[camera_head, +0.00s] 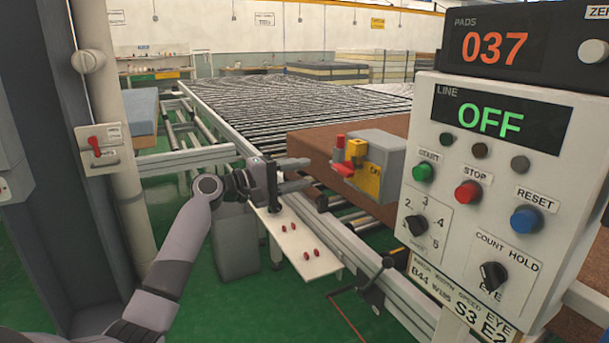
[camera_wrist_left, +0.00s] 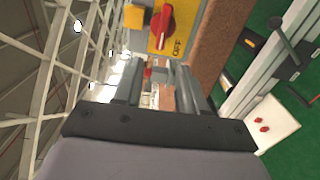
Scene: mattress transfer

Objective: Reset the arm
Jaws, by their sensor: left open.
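My left gripper (camera_head: 308,174) is open and empty. It is held over the white shelf plate (camera_head: 310,262) beside the conveyor, its fingers pointing right toward the grey switch box (camera_head: 386,150). A gap shows between the fingertips and the box. In the left wrist view the two open fingers (camera_wrist_left: 157,78) have nothing between them. The box's red rotary switch (camera_wrist_left: 161,28) sits on a yellow plate marked OFF in that view. My right gripper is in neither view.
A control panel (camera_head: 486,130) stands close at right, its display reading OFF and the counter above reading 037. A brown pad (camera_head: 318,147) lies on the roller conveyor (camera_head: 225,120) behind the box. A crank handle (camera_head: 375,290) sticks out below. Green floor shows at lower left.

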